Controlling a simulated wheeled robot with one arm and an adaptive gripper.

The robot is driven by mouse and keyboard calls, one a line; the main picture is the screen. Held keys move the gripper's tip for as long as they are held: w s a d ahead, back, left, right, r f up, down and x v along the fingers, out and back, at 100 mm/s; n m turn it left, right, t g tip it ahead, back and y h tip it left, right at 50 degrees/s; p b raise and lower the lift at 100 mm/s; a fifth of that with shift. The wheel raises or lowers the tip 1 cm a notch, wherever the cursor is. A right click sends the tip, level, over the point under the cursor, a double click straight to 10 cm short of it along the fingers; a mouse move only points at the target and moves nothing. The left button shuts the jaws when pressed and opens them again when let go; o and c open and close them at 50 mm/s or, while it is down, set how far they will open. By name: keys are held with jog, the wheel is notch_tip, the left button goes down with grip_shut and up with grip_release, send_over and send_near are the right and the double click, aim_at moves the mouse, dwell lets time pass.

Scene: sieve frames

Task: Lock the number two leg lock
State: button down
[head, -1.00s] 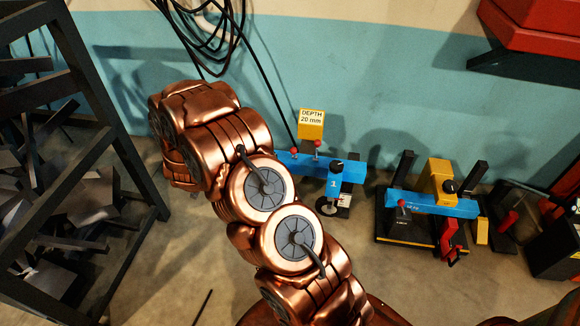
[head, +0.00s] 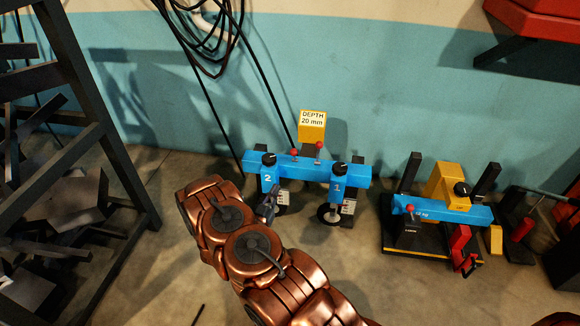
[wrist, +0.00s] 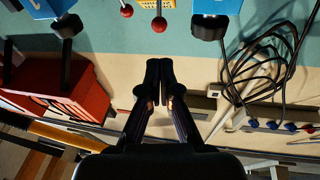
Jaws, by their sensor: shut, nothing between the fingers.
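The blue frame (head: 312,171) stands near the wall, with a leg marked 2 (head: 268,181) on its left and a leg marked 1 (head: 337,188) on its right. Each leg has a black knob on top, the number 2 knob (head: 268,159) and the number 1 knob (head: 340,169). In the wrist view the shut fingers (wrist: 159,65) point toward the frame, with a black knob (wrist: 210,25) up right. Contact cannot be told.
A yellow block (head: 312,132) labelled depth 20 mm and red-tipped levers (head: 318,146) rise from the frame. A second blue device (head: 440,209) stands right. A dark rack (head: 90,150) stands left. Black cables (head: 200,35) hang on the wall. Floor before leg 1 is clear.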

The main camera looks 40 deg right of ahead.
aim_at(293, 155)
jog(key=shift+s, duration=0.2)
jog(key=shift+d, duration=0.1)
jog(key=b+x, duration=0.4)
jog(key=x, duration=0.9)
jog(key=shift+w+d, duration=0.3)
jog(key=shift+r, duration=0.25)
dwell(0.3)
